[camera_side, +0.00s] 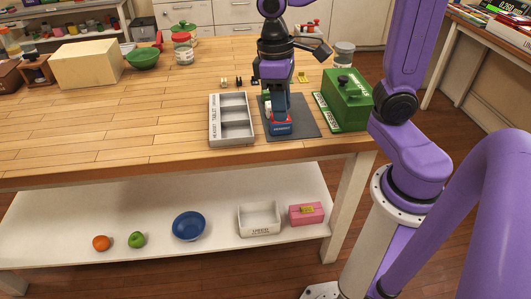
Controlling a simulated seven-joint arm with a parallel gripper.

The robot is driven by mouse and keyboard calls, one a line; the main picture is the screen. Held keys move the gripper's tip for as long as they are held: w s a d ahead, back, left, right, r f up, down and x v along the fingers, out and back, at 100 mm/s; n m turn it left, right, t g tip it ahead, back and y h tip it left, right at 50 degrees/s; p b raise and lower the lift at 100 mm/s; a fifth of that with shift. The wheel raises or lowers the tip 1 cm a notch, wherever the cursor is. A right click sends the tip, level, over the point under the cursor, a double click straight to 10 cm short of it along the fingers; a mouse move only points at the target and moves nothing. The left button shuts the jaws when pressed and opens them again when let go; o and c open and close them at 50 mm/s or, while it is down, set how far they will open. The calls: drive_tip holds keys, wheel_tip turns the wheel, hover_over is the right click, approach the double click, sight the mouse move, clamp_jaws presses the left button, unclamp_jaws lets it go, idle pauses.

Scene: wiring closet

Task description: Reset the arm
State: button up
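My arm comes in from the right, and my gripper (279,112) points down over a dark grey mat (306,126) on the wooden table. A small blue and red object (281,128) shows at the gripper's lower end, over the front of the mat. I cannot tell whether the fingers hold it or only stand behind it. Something small, green and white (267,103), shows just left of the gripper. The fingertips are too small and covered to read as open or shut.
A grey compartment tray (214,126) with lettering lies just left of the mat. A green box (347,101) with a black knob stands just right of it. A lidded jar (344,54) and small parts (302,77) lie behind. The table's left front is clear.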

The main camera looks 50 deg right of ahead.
drive_tip(key=s+f+n+t, duration=0.1)
drive_tip(key=s+f+n, duration=0.2)
drive_tip(key=s+n, duration=0.4)
drive_tip(key=s, duration=0.6)
drive_tip(key=shift+d+f+n+t+y, duration=0.3)
drive_tip(key=shift+f+n, duration=0.1)
